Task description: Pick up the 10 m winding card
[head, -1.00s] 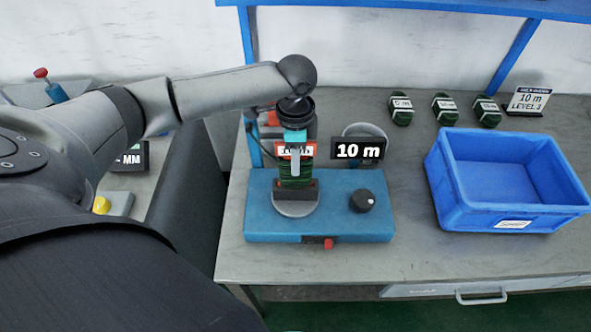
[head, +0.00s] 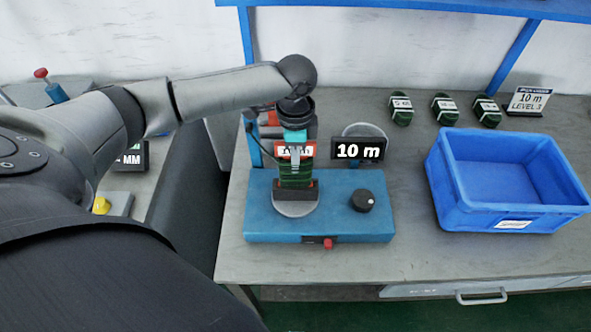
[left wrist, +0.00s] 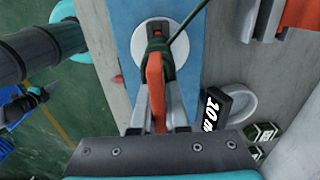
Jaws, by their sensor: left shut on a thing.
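The 10 m winding card (head: 297,179) stands upright on the round pale plate of the blue winder (head: 263,205). It has an orange-red and white label at its top and dark green wire wound below. My left gripper (head: 295,153) reaches down over it from above and is shut on its upper part. In the left wrist view the fingers (left wrist: 157,118) close on the orange top of the card (left wrist: 155,75), with the green winding beyond. The fingers partly cover the label in the head view. My right gripper is in no view.
A black "10 m" display (head: 358,149) stands just right of the card, and a black knob (head: 363,200) is on the winder. A blue bin (head: 512,165) is at the right. Several green coils (head: 444,110) and a "10 m LEVEL 3" sign (head: 527,100) stand behind it.

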